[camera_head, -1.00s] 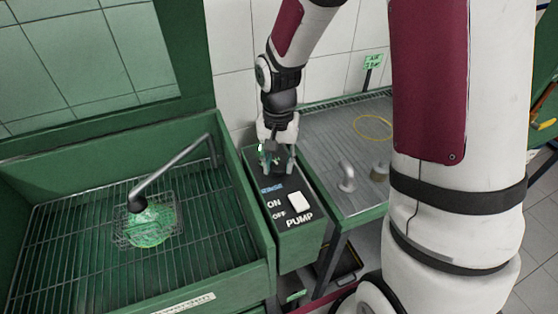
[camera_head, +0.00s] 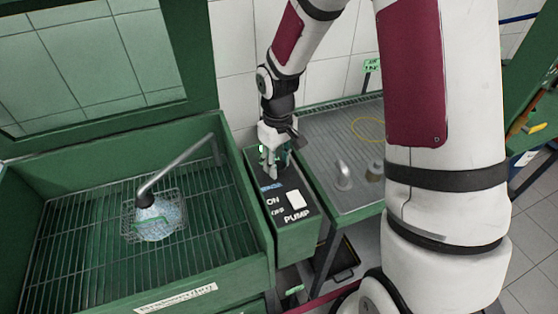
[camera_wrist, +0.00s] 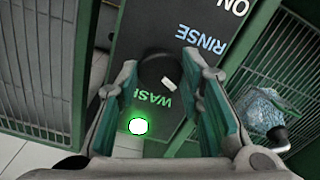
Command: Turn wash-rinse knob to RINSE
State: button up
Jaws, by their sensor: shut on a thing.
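The wash-rinse knob (camera_wrist: 152,70) is a round black knob with a white mark on the dark control panel (camera_head: 281,216). In the wrist view, the mark is on the knob's lower right side, between the green WASH label (camera_wrist: 153,100) and the blue RINSE label (camera_wrist: 213,48). My gripper (camera_wrist: 158,68) is shut on the knob, one finger on each side. In the head view my gripper (camera_head: 273,166) is down at the panel's far end and hides the knob. The RINSE label (camera_head: 271,187) shows just in front of it.
A green light (camera_wrist: 138,126) glows beside WASH. A white pump switch (camera_head: 296,200) is on the panel's near part. Left is a green wash basin (camera_head: 80,235) with a nozzle (camera_head: 145,199) over a wire basket (camera_head: 182,230). Right is a grey ridged worktop (camera_head: 345,133).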

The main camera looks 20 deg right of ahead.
aim_at(278, 165)
jog(key=n+p, duration=0.1)
jog(key=n, duration=0.3)
jog(key=shift+n, duration=0.3)
jog(key=n+p, duration=0.1)
jog(key=n, duration=0.3)
jog(key=shift+n, duration=0.3)
jog(key=o, duration=1.2)
jog(key=shift+c, duration=0.2)
notch_tip(278, 165, up, 12)
jog(key=shift+r, duration=0.1)
